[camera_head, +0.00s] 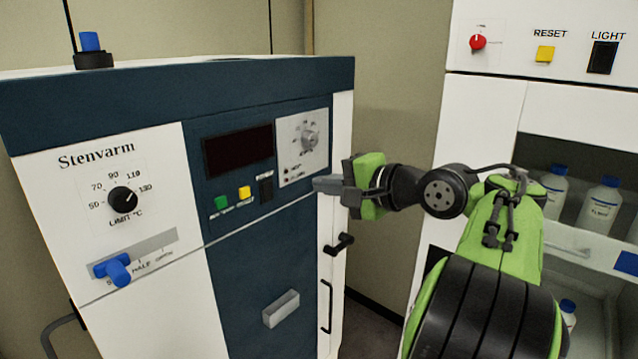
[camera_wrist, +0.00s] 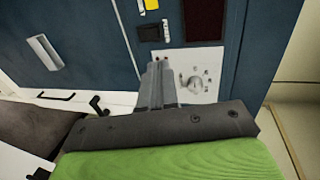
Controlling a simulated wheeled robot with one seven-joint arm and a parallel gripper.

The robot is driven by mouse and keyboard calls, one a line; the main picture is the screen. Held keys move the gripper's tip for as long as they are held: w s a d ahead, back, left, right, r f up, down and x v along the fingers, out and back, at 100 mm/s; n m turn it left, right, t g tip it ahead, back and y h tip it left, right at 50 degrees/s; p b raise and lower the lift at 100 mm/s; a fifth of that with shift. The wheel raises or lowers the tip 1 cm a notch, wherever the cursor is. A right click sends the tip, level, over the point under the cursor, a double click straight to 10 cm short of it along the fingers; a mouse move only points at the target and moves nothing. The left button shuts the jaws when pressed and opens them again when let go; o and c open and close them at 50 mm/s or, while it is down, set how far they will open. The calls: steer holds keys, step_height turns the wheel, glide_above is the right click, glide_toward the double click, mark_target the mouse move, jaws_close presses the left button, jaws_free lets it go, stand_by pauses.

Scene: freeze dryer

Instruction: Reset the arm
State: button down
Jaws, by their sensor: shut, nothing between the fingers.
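My gripper (camera_head: 325,184) is at the end of my green and black arm, held level and pointing left toward the dryer's front panel. In the wrist view its fingers (camera_wrist: 157,75) are together with nothing between them. The tips show in front of the panel near the black switch (camera_head: 266,188) and the grey dial plate (camera_head: 303,147). I cannot tell whether they touch the panel. The arm is bent, reaching from the lower right of the head view.
The blue and white Stenvarm cabinet (camera_head: 100,280) fills the left, with a blue lever (camera_head: 117,270), a black limit knob (camera_head: 123,200) and a grey handle (camera_head: 281,309). A white cabinet (camera_head: 480,130) with bottles (camera_head: 601,205) stands right. A narrow floor gap lies between.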

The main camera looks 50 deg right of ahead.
steer(key=shift+s, duration=0.1)
steer(key=w+a+f+n+g, duration=0.3)
steer(key=a+f+n, duration=0.15)
steer(key=a, duration=0.55)
steer(key=w+a+f+n+g, duration=0.2)
steer(key=a+f+n, duration=0.3)
steer(key=a, duration=0.6)
steer(key=s+a+f+n+g, duration=0.2)
steer(key=s+a+f+n, duration=0.1)
steer(key=s+f, duration=0.3)
steer(key=s+a+f+n+g+b, duration=0.1)
steer(key=s+f+n, duration=0.4)
steer(key=s, duration=0.6)
steer(key=shift+s+a+f+g+h+b, duration=0.3)
steer(key=shift+a+f+g, duration=0.55)
steer(key=shift+a, duration=0.4)
